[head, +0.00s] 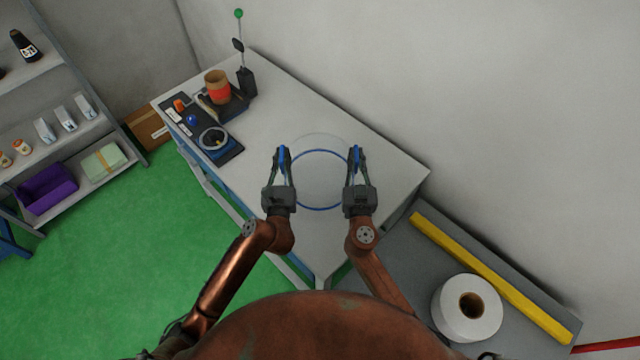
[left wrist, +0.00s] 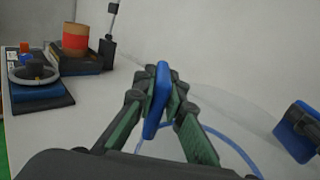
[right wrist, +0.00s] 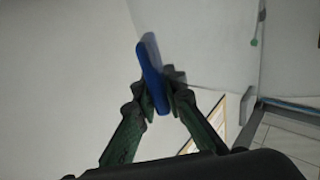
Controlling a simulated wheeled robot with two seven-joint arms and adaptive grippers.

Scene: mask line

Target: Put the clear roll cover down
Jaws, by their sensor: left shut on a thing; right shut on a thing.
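The clear roll cover (head: 319,180) is a transparent round cover with a blue ring, held between my two grippers over the white table. Its blue ring also shows in the left wrist view (left wrist: 232,143). My left gripper (head: 283,160) is shut on a blue handle (left wrist: 157,100) at the cover's left side. My right gripper (head: 355,160) is shut on the other blue handle (right wrist: 152,72) at its right side. I cannot tell whether the cover touches the table top.
The white table (head: 385,170) has a dark control panel (head: 223,152) and an orange-brown cup-like part (head: 217,87) at its left end. A grey surface at right holds a white roll (head: 467,308) and a yellow bar (head: 490,275). A shelf stands at far left.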

